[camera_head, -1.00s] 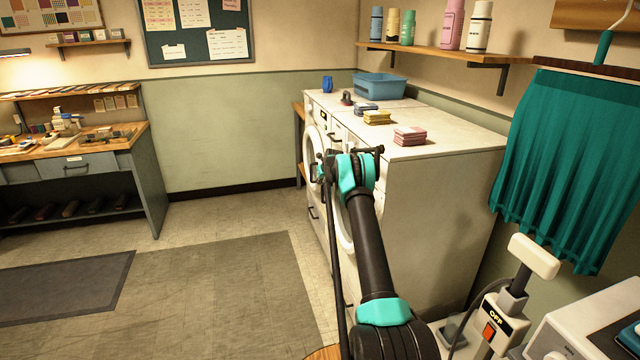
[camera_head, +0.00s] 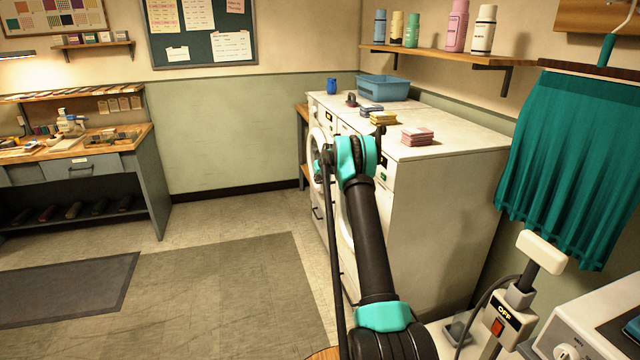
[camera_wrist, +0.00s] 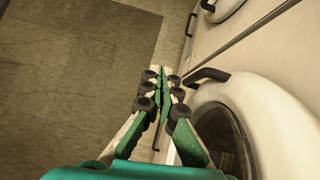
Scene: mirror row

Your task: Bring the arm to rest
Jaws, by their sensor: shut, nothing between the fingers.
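My arm (camera_head: 365,235) reaches forward in the head view, black with teal bands, in front of the white machines (camera_head: 445,200). My gripper (camera_wrist: 163,80) shows in the wrist view with its green and grey fingers together and nothing between them. It hangs over the floor close to the machine fronts, beside a round door (camera_wrist: 225,125) and a dark handle (camera_wrist: 207,75). I cannot tell from the wrist view whether it touches the machine. In the head view the fingers are mostly hidden behind my arm.
A teal curtain-like cloth (camera_head: 570,165) hangs at right. A workbench (camera_head: 85,170) stands at left. The floor (camera_head: 225,260) between is open.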

